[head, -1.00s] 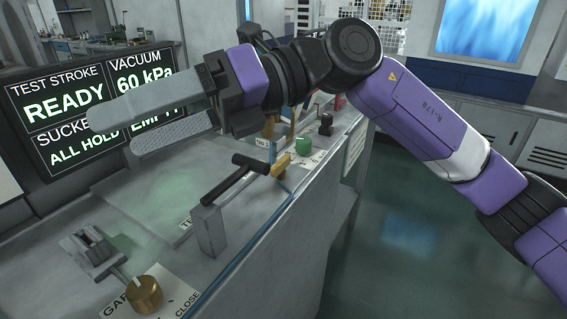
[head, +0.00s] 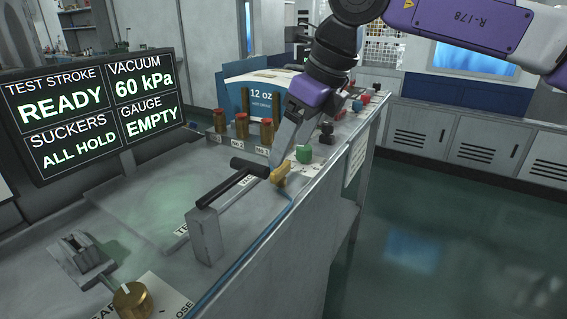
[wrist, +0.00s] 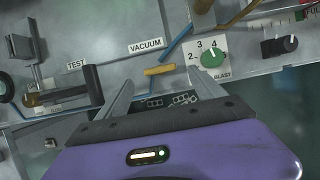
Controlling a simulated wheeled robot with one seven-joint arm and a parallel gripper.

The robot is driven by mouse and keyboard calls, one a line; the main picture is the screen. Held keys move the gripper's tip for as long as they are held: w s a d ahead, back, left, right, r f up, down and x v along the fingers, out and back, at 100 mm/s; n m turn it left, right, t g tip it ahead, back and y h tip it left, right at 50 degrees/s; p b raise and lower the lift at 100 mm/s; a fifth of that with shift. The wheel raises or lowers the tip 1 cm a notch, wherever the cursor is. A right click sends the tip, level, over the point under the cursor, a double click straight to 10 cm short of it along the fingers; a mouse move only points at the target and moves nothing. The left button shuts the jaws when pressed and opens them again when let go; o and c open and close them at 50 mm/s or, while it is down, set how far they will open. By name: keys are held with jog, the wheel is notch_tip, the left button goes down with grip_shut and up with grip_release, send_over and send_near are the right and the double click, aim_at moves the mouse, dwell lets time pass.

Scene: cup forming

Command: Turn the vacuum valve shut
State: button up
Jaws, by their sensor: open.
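The vacuum valve's yellow handle (head: 280,174) sits at the bench's front edge in the head view, just right of a black-gripped lever. In the wrist view the yellow handle (wrist: 159,70) lies crosswise below the VACUUM label (wrist: 146,46). My gripper (head: 276,155) points down close to the handle. In the wrist view my gripper (wrist: 160,86) is open and empty, its two fingers apart with the handle between their tips in the picture. I cannot tell whether a finger touches it.
A lever with a black grip (head: 250,166) stands left of the valve. A green knob (head: 304,153) is close on the right; it also shows in the wrist view (wrist: 212,58). The screen (head: 92,112) reads vacuum 60 kPa. A brass knob (head: 132,300) is at front left.

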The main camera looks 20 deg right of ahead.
aim_at(284, 167)
jog(key=shift+x, duration=2.7)
jog(key=c, duration=1.4)
jog(key=shift+o, duration=0.2)
jog(key=shift+r, duration=0.1)
